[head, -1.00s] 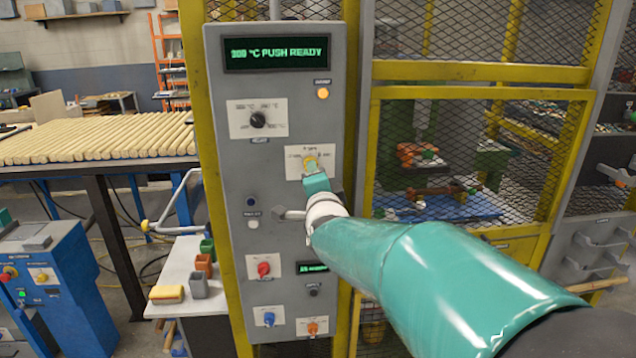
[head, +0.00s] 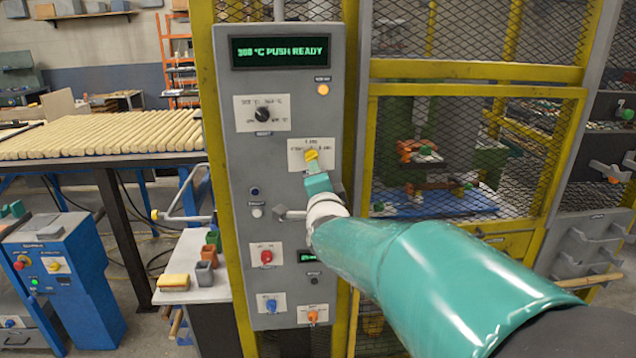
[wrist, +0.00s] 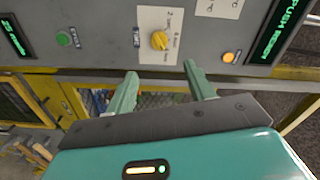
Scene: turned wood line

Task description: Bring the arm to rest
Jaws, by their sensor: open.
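My arm is teal and reaches from the lower right of the head view toward a grey control panel (head: 285,135). My gripper (head: 314,172) is at the panel, just below a yellow knob (head: 311,156) on a white plate. In the wrist view my gripper (wrist: 160,85) is open, its two green fingers apart with nothing between them. The yellow knob (wrist: 160,40) stands beyond the fingertips, midway between them and clear of both. The panel's display (head: 280,51) reads 300 °C PUSH READY, with an amber lamp (head: 323,89) lit below it.
A yellow-framed mesh cage (head: 470,75) stands right of the panel. A side handle (head: 180,212) sticks out left of the panel, above a small table with cups and a yellow block (head: 174,282). A blue machine (head: 75,285) and a rack of wooden rods (head: 95,135) are further left.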

